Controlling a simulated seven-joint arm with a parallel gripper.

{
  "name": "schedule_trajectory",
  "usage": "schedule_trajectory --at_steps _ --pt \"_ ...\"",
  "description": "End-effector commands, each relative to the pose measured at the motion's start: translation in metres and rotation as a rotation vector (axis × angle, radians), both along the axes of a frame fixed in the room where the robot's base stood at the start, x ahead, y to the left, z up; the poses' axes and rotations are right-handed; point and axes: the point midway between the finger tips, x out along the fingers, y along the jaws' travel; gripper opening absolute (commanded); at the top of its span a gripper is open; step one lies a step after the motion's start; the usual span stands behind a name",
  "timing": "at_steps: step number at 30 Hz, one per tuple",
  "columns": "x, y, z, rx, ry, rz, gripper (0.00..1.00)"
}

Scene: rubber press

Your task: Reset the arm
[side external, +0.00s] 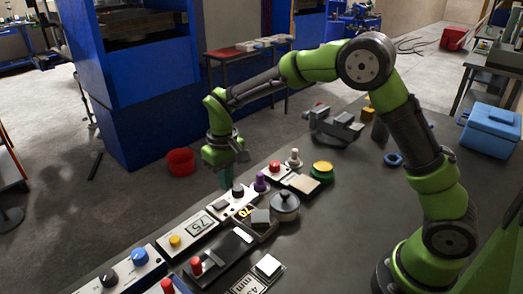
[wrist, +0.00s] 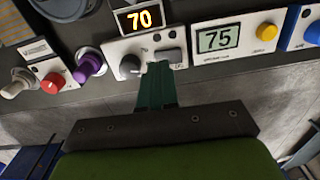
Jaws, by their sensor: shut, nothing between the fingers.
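My green arm arches over the dark workbench (side external: 330,225) in the side view. My gripper (side external: 227,184) points down over the panels along the bench edge. In the wrist view, the teal fingers of my gripper (wrist: 158,68) are together with nothing between them. Their tips appear in front of a white panel (wrist: 150,42), by its grey rocker switch (wrist: 171,57) and to the right of a black knob (wrist: 130,66). I cannot tell whether the tips touch the panel.
Around it are a purple knob (wrist: 89,67), a red knob (wrist: 52,83), a "70" display (wrist: 140,18) and a "75" panel with a yellow button (wrist: 266,31). A lidded metal pot (side external: 285,206) and a grey vise (side external: 335,127) stand on the bench.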

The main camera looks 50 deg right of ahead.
Motion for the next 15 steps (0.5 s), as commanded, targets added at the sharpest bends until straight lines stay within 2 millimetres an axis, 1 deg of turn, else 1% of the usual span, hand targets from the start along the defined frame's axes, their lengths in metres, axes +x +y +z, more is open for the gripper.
schedule_trajectory --at_steps 1,5,9,11,12,14,15 --pt "-0.011 -0.003 0.011 0.014 -0.016 -0.016 0.0" --pt "-0.042 -0.013 0.041 0.057 -0.072 -0.068 0.0" --pt "-0.081 -0.025 0.075 0.107 -0.155 -0.129 0.0" --pt "-0.099 -0.03 0.089 0.127 -0.195 -0.155 0.0" --pt "-0.112 -0.034 0.096 0.141 -0.222 -0.172 0.0" --pt "-0.13 -0.039 0.106 0.161 -0.265 -0.198 0.0" --pt "-0.143 -0.042 0.112 0.173 -0.293 -0.215 0.0"
